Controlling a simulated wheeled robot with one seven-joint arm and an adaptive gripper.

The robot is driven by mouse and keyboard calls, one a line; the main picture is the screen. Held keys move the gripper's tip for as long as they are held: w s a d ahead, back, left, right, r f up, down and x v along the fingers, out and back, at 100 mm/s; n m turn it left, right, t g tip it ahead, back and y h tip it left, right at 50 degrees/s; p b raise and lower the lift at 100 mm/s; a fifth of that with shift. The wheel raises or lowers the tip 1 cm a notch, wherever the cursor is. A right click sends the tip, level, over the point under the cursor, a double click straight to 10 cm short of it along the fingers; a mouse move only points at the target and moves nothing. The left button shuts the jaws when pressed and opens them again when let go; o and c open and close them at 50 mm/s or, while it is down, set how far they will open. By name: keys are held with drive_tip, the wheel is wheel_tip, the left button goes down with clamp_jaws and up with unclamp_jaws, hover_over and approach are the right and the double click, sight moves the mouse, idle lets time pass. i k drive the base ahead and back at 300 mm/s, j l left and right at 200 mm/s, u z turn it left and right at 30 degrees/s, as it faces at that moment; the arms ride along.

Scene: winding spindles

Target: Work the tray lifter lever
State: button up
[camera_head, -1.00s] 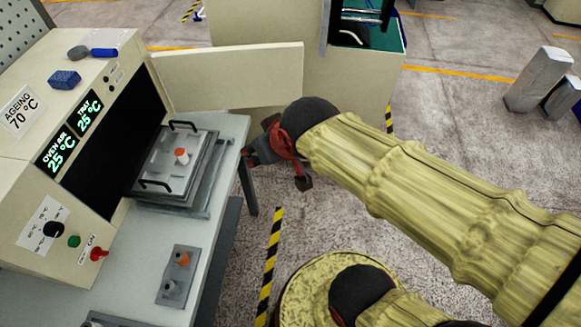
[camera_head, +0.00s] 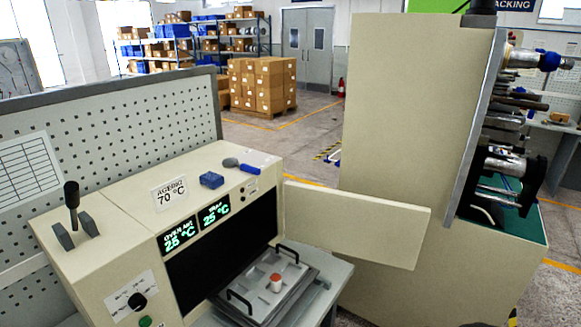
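A lever with a black knob (camera_head: 72,205) stands upright on top of the cream oven housing (camera_head: 105,240), at the left. It sits between two grey upright plates (camera_head: 75,233). No lettering shows beside it, so I cannot tell whether it is the tray lifter lever. A grey metal tray (camera_head: 250,302) with two black handles lies in front of the dark oven opening. A small white-and-orange piece (camera_head: 276,283) is on it. My gripper is out of view.
An open cream door panel (camera_head: 355,222) juts out right of the tray. A blue block (camera_head: 211,180) and a blue-handled tool (camera_head: 245,168) lie on the housing. A perforated panel (camera_head: 110,140) rises behind the lever. A tall cream cabinet (camera_head: 415,120) stands at the right.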

sight(71, 188)
drive_tip(key=u, duration=1.65)
drive_tip(key=l+u, duration=0.1)
drive_tip(key=l, duration=0.1)
